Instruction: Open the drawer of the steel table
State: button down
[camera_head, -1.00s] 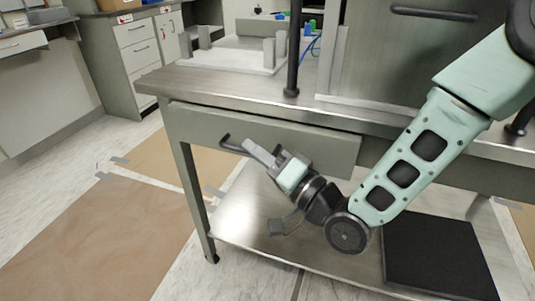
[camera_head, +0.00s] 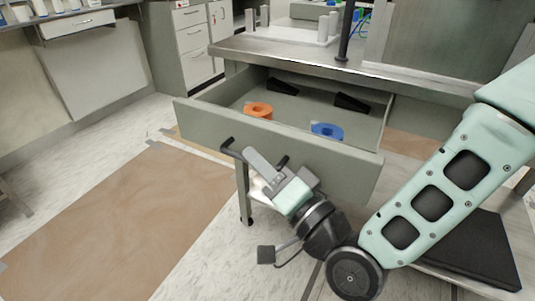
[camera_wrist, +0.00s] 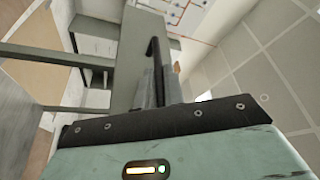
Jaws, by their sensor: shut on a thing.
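The drawer (camera_head: 330,165) of the steel table (camera_head: 300,54) stands well open, its front panel far out from the table. Inside it lie an orange ring (camera_head: 258,110), a blue ring (camera_head: 327,131) and two black wedge-shaped pieces (camera_head: 351,103). My gripper (camera_head: 256,160) is at the left half of the drawer front, shut on the dark bar handle (camera_head: 231,150). The wrist view also shows the handle (camera_wrist: 153,62) running between the fingers (camera_wrist: 160,88). The fingers hide the handle's middle.
A black flat slab (camera_head: 470,250) lies on the table's lower shelf at the right. White drawer cabinets (camera_head: 193,45) stand behind at the left. The floor with brown panels (camera_head: 130,215) is clear left of the drawer.

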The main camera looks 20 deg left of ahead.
jog(key=shift+s, duration=0.55)
jog(key=c, duration=1.5)
grip_release()
jog(key=p+v, duration=1)
jog(key=v, duration=0.7)
jog(key=shift+s+d+f, duration=0.1)
jog(key=shift+s+d, duration=0.05)
